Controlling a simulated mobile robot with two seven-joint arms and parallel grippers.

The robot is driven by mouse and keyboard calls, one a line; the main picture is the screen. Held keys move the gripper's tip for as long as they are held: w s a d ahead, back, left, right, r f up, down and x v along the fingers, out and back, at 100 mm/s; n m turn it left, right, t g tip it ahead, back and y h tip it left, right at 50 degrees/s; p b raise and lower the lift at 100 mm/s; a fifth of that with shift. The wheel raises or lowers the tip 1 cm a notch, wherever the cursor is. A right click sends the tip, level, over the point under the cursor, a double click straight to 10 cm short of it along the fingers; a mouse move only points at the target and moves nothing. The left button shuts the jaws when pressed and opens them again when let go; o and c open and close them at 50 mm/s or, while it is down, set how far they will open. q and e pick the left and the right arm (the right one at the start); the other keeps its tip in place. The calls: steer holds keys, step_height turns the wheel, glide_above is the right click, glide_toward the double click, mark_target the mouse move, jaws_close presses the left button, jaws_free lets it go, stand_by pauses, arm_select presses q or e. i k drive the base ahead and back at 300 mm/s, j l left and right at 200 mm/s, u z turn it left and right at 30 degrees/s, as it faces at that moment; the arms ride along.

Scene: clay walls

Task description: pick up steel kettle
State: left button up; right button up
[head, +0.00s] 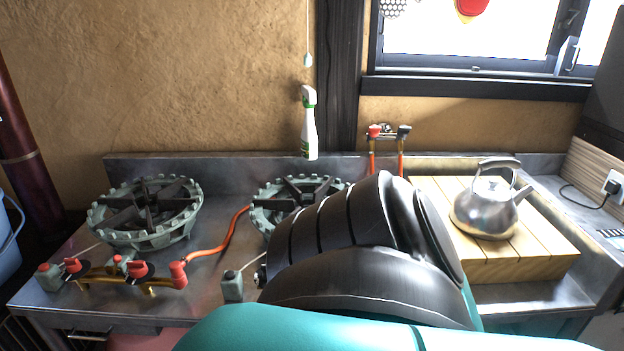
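The steel kettle (484,212) stands upright on a slatted wooden board (440,198) at the right of the metal counter. A large black and teal link of my own arm fills the lower middle of the head view, left of the kettle in the picture. It does not cover the kettle. Neither of my grippers shows in this view.
Two green cast burners (148,212) with red-knobbed valves (138,269) sit on the left and middle of the metal counter (215,262); my arm partly hides the middle burner. A spray bottle (309,125) hangs at the wall. A socket with a plugged-in cable (612,187) is at the right.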

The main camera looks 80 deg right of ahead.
mark_target(478, 216)
steer(key=z, duration=3.6)
steer(key=u, duration=0.75)
steer(key=l+u, duration=0.2)
steer(key=u, duration=0.2)
steer(key=l+u, duration=0.15)
steer(key=u, duration=0.25)
steer(key=l+u, duration=0.2)
steer(key=u, duration=0.25)
steer(key=k+l+u, duration=0.2)
steer(key=l+u, duration=0.15)
steer(key=k+l+u, duration=0.2)
steer(key=l+u, duration=0.15)
steer(key=k+l+u, duration=0.3)
steer(key=k+l, duration=0.35)
